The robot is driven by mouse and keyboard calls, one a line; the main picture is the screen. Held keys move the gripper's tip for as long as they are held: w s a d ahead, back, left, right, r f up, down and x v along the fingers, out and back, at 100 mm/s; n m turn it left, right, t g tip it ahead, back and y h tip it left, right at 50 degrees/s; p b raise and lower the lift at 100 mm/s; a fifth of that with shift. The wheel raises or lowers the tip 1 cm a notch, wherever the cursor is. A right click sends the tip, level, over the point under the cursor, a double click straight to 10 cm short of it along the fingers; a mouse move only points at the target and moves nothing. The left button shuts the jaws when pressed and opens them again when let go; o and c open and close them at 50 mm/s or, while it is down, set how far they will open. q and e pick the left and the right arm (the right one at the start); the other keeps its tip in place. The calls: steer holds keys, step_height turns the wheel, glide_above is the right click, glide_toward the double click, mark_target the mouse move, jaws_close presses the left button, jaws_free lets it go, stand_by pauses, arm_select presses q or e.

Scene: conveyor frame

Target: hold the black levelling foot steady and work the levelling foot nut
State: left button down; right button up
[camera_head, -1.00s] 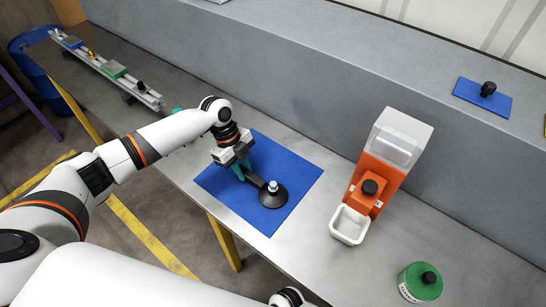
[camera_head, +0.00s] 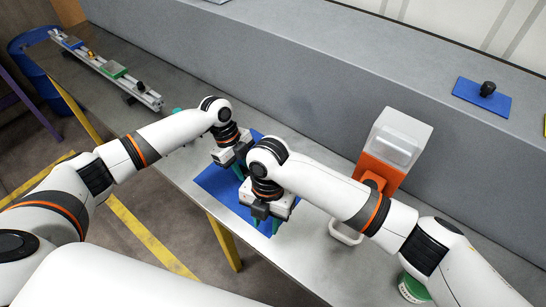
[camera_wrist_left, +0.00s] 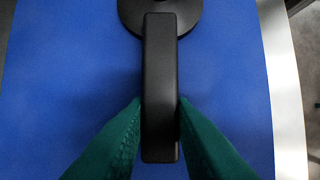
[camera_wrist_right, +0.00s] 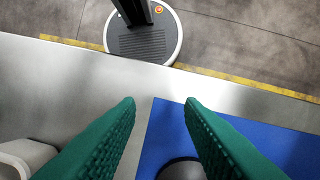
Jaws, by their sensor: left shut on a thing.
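The black levelling foot shows in the left wrist view as a bar (camera_wrist_left: 160,80) running to a round base (camera_wrist_left: 160,14) at the top edge. My left gripper (camera_head: 238,171), its green fingers also in the left wrist view (camera_wrist_left: 160,112), is shut on the bar over the blue mat (camera_head: 213,187). My right gripper (camera_head: 264,219) is above the mat and hides the foot in the head view. In the right wrist view its green fingers (camera_wrist_right: 160,103) are wide apart and empty, with the round base (camera_wrist_right: 182,169) below, cut by the frame edge. The nut is hidden in all current views.
An orange and white dispenser (camera_head: 379,169) stands right of the mat, its white tray (camera_head: 345,234) partly behind my right arm. A green tin (camera_head: 411,288) is at lower right. A rail with parts (camera_head: 107,68) lies at far left. The grey wall (camera_head: 300,75) backs the table.

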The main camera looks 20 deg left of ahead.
steer(key=w+a+r+m+t, duration=0.2)
steer(key=w+r, duration=0.7)
steer(key=w, duration=0.1)
steer(key=shift+w+m, duration=0.25)
steer(key=shift+m, duration=0.05)
step_height(320, 180, down, 9)
steer(key=shift+r, duration=0.15)
steer(key=shift+c, duration=0.3)
jaws_close()
steer(key=m, duration=0.3)
steer(key=shift+m, duration=0.4)
steer(key=m, duration=0.5)
steer(key=shift+s+m, duration=0.1)
steer(key=shift+m, duration=0.3)
steer(key=m, duration=0.6)
steer(key=shift+y, duration=0.3)
steer(key=m, duration=0.5)
steer(key=shift+r, duration=0.1)
jaws_free()
